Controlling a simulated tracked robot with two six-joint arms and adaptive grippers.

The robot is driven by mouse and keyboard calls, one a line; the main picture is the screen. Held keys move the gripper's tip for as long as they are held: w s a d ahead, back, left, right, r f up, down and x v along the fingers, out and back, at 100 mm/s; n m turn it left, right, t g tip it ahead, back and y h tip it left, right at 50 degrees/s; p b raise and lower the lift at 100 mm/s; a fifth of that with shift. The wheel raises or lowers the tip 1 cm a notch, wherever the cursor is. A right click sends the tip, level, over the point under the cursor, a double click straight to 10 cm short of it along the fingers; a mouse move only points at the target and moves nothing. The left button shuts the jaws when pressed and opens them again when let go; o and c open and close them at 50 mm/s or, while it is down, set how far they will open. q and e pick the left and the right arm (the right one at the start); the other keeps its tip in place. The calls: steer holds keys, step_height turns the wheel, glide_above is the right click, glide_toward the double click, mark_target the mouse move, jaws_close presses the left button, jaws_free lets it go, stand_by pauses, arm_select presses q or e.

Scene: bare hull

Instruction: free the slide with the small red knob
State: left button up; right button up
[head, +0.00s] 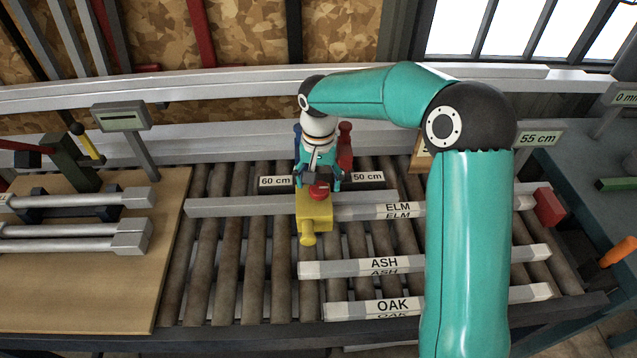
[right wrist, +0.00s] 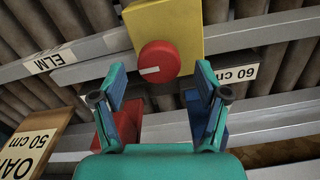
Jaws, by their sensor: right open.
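The slide is a yellow block (head: 314,212) on the grey rail. It has a round red knob (head: 319,190) on top and a yellow stub at its front. In the right wrist view the red knob (right wrist: 158,62) carries a white line, and the yellow block (right wrist: 190,22) lies behind it. My right gripper (head: 318,176) points down at the knob from its far side. In the right wrist view its open fingertips (right wrist: 158,78) are on either side of the knob, with a gap on each side. How deep they reach is unclear. My left gripper is out of view.
Plates marked 60 cm (head: 275,182) and 50 cm (head: 367,177) stand behind the rail. Boards marked ELM (head: 425,210), ASH (head: 430,262) and OAK (head: 440,304) lie on the rollers. A red upright part (head: 345,145) stands close beside the gripper. A wooden bench (head: 80,285) is at left.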

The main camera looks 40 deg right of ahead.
steer(key=shift+f, duration=0.75)
steer(key=c, duration=1.2)
steer(key=shift+o, duration=0.2)
